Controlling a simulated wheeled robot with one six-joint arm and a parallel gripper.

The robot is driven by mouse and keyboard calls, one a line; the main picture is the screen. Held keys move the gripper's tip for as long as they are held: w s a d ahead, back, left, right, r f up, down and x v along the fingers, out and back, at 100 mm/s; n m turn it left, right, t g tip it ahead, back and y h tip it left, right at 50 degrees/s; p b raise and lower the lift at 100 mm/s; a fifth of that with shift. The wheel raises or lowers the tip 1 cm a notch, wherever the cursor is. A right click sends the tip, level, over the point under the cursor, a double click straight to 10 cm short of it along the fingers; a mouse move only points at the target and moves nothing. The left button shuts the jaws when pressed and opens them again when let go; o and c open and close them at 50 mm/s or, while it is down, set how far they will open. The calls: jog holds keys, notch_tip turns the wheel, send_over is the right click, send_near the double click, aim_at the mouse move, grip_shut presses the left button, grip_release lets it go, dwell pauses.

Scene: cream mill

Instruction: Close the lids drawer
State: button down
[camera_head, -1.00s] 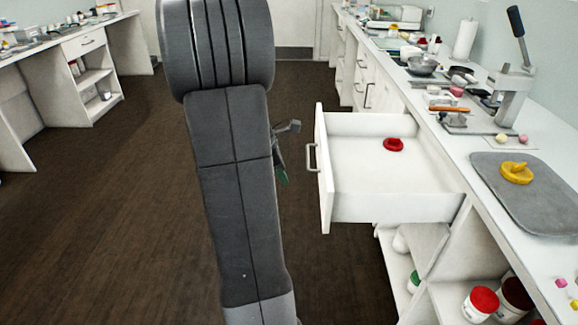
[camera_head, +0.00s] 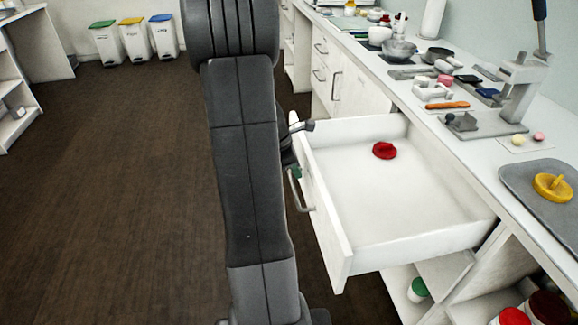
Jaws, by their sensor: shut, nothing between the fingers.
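The white drawer (camera_head: 420,235) stands pulled well out from the right-hand counter. One red round lid (camera_head: 384,150) lies inside on its floor. The drawer front (camera_head: 325,225) faces left and carries a grey bar handle (camera_head: 298,190). My gripper (camera_head: 296,172) is mostly hidden behind my own dark arm. A small part of it shows beside the upper end of the handle, close to the drawer front. I cannot tell whether it touches the handle or the front. What shows of it holds nothing.
The counter (camera_head: 455,145) on the right holds a press (camera_head: 520,85), a grey tray (camera_head: 530,185) with a yellow lid (camera_head: 553,187), and bowls. Open shelves with jars are under the drawer. The brown floor (camera_head: 110,200) on the left is clear, with bins (camera_head: 136,38) at the back.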

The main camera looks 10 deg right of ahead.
jog(key=shift+x, duration=0.85)
jog(key=p, duration=1.2)
send_near(399, 178)
jog(key=shift+w+d+f, duration=0.15)
jog(key=shift+d+f, duration=0.45)
jog(key=shift+d, duration=0.3)
jog(key=shift+w+d+f, duration=0.1)
jog(key=shift+d, duration=0.85)
